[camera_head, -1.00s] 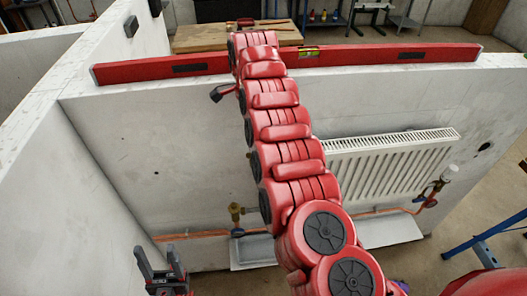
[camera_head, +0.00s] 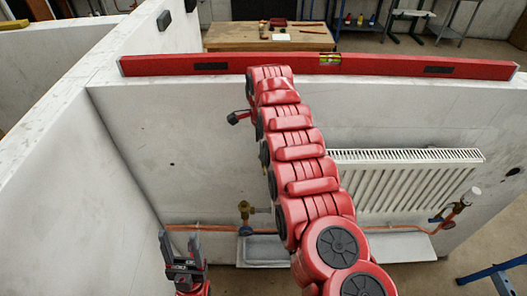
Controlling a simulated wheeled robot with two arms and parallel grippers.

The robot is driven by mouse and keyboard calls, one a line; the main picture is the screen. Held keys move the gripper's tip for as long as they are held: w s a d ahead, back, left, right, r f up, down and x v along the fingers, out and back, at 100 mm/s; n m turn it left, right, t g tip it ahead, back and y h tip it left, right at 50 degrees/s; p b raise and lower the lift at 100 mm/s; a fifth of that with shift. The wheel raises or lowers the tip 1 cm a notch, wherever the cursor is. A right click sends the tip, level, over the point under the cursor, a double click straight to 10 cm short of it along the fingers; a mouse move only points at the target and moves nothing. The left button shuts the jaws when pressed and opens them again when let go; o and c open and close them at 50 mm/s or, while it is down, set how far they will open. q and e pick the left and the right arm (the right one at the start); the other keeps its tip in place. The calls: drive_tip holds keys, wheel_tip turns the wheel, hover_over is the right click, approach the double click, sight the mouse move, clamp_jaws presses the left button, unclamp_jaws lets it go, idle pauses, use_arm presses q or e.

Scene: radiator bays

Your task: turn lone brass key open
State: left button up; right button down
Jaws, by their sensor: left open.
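A brass valve piece (camera_head: 245,211) stands alone on the copper pipe at the left end of the radiator, with a dark blue round part (camera_head: 245,230) under it. I take it for the lone brass key; it is too small to tell how it is turned. My left gripper (camera_head: 180,246) is open and empty, pointing up, left of the brass piece and apart from it in the picture. My red arm crosses the middle of the view and hides part of the wall and the radiator's left end.
A white radiator (camera_head: 405,185) hangs on the grey wall. A second valve group (camera_head: 455,208) with a white head is at its right end. Metal trays (camera_head: 262,250) lie below. A red spirit level (camera_head: 400,68) rests along the wall top. A side wall (camera_head: 85,190) bounds the left.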

idle(0.3)
drive_tip(key=shift+f+b, duration=0.2)
drive_tip(key=shift+b, duration=0.4)
drive_tip(key=n+b, duration=0.4)
drive_tip(key=b, duration=0.2)
drive_tip(key=shift+d+n, duration=0.1)
drive_tip(key=shift+n, duration=0.2)
drive_tip(key=n+b, duration=0.2)
drive_tip(key=n, duration=0.1)
drive_tip(key=shift+s+r+n, duration=0.1)
drive_tip(key=shift+r+n, duration=0.05)
drive_tip(key=shift+n, duration=0.15)
drive_tip(key=shift+r+n+b, duration=0.15)
drive_tip(key=shift+n+b, duration=0.2)
drive_tip(key=shift+n, duration=1.85)
drive_tip(key=c, duration=1)
unclamp_jaws()
